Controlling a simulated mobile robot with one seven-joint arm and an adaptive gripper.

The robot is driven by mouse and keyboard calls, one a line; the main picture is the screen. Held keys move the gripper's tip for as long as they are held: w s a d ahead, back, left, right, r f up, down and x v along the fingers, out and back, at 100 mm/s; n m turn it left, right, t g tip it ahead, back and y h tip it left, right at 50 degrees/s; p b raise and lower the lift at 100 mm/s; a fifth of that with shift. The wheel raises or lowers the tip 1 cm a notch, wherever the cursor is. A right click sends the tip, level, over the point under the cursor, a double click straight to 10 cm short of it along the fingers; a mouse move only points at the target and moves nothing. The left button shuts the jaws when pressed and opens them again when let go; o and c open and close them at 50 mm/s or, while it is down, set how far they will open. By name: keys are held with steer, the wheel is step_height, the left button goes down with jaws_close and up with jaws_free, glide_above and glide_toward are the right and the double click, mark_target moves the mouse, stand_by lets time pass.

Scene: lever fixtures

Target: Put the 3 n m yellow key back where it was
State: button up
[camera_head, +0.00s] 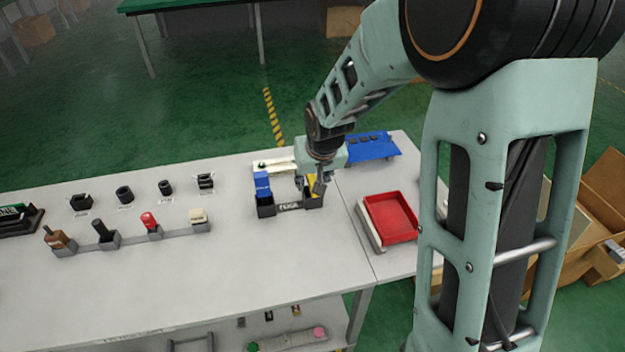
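A small yellow item (312,182), perhaps the yellow key, shows at the right end of a black holder (289,207) with white lettering. The holder stands on the grey table near its back edge. A blue key-like piece (262,185) stands upright in the holder's left end. My gripper (311,189) is pointing down at the holder's right end, right at the yellow item, and covers part of it. The fingers are too small and too overlapped to tell whether they are shut on it or only beside it.
A red tray (391,218) lies to the right and a blue rack (370,148) behind it. A white fixture (273,163) is behind the holder. To the left stand a row of handled tools (150,224) and several black parts (124,194). The table's front middle is clear.

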steer(key=shift+r, duration=0.1)
steer(key=shift+s+r, duration=0.1)
steer(key=shift+r, duration=0.4)
steer(key=p+v, duration=0.1)
steer(key=v, duration=1)
steer(key=shift+r, duration=0.1)
